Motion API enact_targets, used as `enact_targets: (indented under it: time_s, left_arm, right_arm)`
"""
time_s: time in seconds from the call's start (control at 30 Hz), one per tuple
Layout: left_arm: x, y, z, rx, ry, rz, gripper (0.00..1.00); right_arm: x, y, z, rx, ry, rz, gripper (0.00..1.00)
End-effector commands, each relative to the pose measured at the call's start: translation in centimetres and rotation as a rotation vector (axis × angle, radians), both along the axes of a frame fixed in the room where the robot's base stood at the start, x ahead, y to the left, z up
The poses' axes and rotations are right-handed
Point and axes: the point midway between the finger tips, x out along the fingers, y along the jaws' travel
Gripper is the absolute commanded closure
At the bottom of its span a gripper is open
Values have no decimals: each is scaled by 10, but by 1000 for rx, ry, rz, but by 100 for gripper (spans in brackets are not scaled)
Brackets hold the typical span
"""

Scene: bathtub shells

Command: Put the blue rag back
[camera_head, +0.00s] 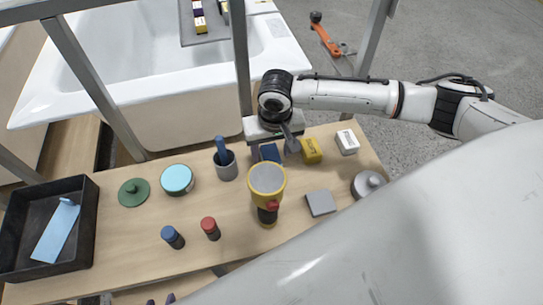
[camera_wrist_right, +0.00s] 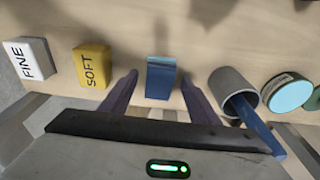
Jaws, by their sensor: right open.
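A small dark blue piece (camera_head: 270,153), seemingly the blue rag, is on the wooden bench below my right gripper (camera_head: 273,147). In the right wrist view the blue piece (camera_wrist_right: 160,80) lies between the two spread fingers of the right gripper (camera_wrist_right: 160,86), with gaps on both sides. The right gripper is open and holds nothing. In the head view the gripper partly covers the blue piece.
A yellow SOFT block (camera_wrist_right: 92,66) and a white FINE block (camera_wrist_right: 29,60) are on one side, a grey cup (camera_head: 226,170) with a blue tool on the other. A yellow flashlight (camera_head: 267,180) stands in front. A black tray (camera_head: 90,225) holds a light blue piece (camera_head: 57,230).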

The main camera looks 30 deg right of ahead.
Motion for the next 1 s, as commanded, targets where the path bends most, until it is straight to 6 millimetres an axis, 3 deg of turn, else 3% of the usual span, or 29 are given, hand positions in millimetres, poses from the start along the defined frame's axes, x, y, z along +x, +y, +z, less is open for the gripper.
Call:
enact_targets:
  time_s: [0.03,0.2,0.4,1.0]
  left_arm:
    - [1,0,5,-1,-4,0,69]
    - [2,-1,10,-4,-9,1,69]
    - [2,-1,12,-5,-11,2,69]
    - [-1,0,9,-5,-4,3,69]
  right_arm:
    - [-1,3,16,3,-3,2,45]
    - [-5,9,51,1,-2,1,45]
    - [-9,10,77,1,-1,-1,45]
    - [-10,10,83,0,0,-1,45]
